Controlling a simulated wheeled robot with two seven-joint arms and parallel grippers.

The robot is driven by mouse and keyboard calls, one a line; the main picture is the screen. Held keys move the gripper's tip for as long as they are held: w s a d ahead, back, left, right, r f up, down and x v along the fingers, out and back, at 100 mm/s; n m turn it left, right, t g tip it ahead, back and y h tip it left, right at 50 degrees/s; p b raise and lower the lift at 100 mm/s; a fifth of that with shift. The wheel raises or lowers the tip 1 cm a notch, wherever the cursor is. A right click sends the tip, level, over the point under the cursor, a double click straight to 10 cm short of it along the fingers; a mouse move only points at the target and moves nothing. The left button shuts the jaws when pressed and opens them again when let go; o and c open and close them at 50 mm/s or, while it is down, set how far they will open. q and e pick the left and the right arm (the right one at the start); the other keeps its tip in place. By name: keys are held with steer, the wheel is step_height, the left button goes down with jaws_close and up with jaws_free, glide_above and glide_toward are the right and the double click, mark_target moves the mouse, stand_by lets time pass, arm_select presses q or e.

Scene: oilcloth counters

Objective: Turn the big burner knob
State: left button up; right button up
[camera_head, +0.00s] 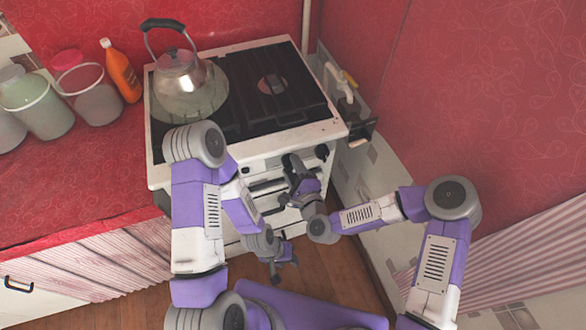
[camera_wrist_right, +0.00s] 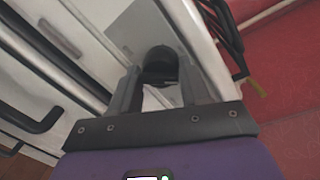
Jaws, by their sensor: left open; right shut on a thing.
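The stove (camera_head: 252,152) is white, with dark knobs along its front panel. My right gripper (camera_head: 292,168) is at the front panel, shut on a dark round knob. In the right wrist view the black knob (camera_wrist_right: 160,64) sits between the two fingers of my right gripper (camera_wrist_right: 160,82), against a grey and white panel. The fingers partly cover the knob, and its angle is hard to tell. My left gripper (camera_head: 278,272) is open and empty, low in front of the stove and apart from it.
A metal kettle (camera_head: 185,80) stands at the left of the stove top. Several jars and an orange bottle (camera_head: 121,70) stand on the red counter (camera_head: 60,185) to the left. Oven handles (camera_wrist_right: 40,122) stick out beside the knob. A wall closes the right side.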

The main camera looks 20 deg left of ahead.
steer(key=shift+w+a+r+n+h+b, duration=0.15)
steer(key=shift+n+b, duration=0.1)
steer(key=shift+n, duration=0.85)
steer(key=shift+s+d+r+n+h+b, duration=0.1)
steer(key=shift+n+b, duration=0.2)
steer(key=shift+n, duration=0.8)
steer(key=shift+w+a+r+n+h+b, duration=0.15)
steer(key=shift+n+b, duration=0.1)
steer(key=shift+n, duration=0.85)
steer(key=shift+s+d+f, duration=0.1)
steer(key=o, duration=1)
